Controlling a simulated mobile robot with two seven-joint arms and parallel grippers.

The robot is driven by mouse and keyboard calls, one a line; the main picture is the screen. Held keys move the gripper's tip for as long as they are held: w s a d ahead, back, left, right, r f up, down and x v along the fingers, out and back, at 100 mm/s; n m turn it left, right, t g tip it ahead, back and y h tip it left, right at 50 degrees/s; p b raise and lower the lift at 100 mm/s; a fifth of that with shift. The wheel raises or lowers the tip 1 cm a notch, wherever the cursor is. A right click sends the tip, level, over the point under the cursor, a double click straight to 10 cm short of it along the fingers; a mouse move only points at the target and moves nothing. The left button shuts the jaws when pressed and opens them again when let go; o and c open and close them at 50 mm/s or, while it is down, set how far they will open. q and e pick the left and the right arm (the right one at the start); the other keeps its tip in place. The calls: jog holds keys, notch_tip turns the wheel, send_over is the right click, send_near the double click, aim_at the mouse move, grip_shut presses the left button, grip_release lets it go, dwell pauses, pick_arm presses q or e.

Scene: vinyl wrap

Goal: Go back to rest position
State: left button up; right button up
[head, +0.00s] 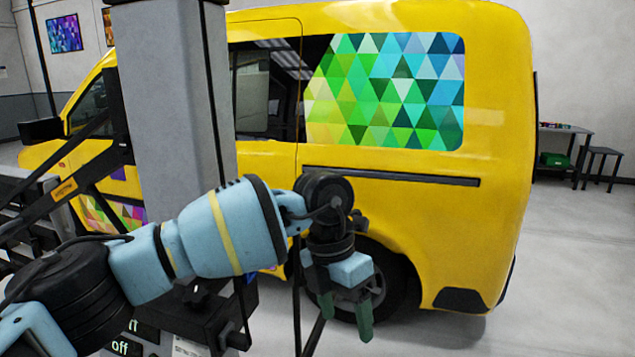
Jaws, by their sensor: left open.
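My left gripper (345,312) hangs pointing down in front of the yellow van's rear wheel. Its two green fingers are apart and nothing shows between them. My left arm comes in from the lower left, across the lower part of the picture. The yellow van (500,130) stands side-on behind the arm. A vinyl wrap of green, blue and yellow triangles (390,90) covers its rear side window and looks flat against it. My right gripper is out of the picture.
My grey column stands at the left and hides part of the van. A dark table (562,128) and a stool (603,152) stand by the right wall. The grey floor (570,270) at the right is clear. Framed pictures hang on the back wall (64,33).

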pick_arm(q)
jog(key=s+d+f+n+g+h, duration=0.25)
jog(key=s+d+g+h, duration=0.35)
jog(key=s+d+h, duration=0.55)
jog(key=w+a+f+n+t+y, duration=0.1)
jog(key=w+a+f+n+t, duration=0.2)
jog(key=a+f+n+t, duration=1)
jog(key=w+a+f+n+t+y, duration=0.1)
jog(key=w+a+f+n+t, duration=0.4)
jog(key=n+t, duration=1.1)
jog(key=s+a+f+n+g+y, duration=0.9)
jog(key=s+a+f+n+g, duration=0.3)
jog(key=s+a+f, duration=0.6)
jog(key=s+f, duration=0.2)
jog(key=s, duration=0.2)
jog(key=shift+s+a, duration=0.25)
jog(key=shift+a, duration=0.15)
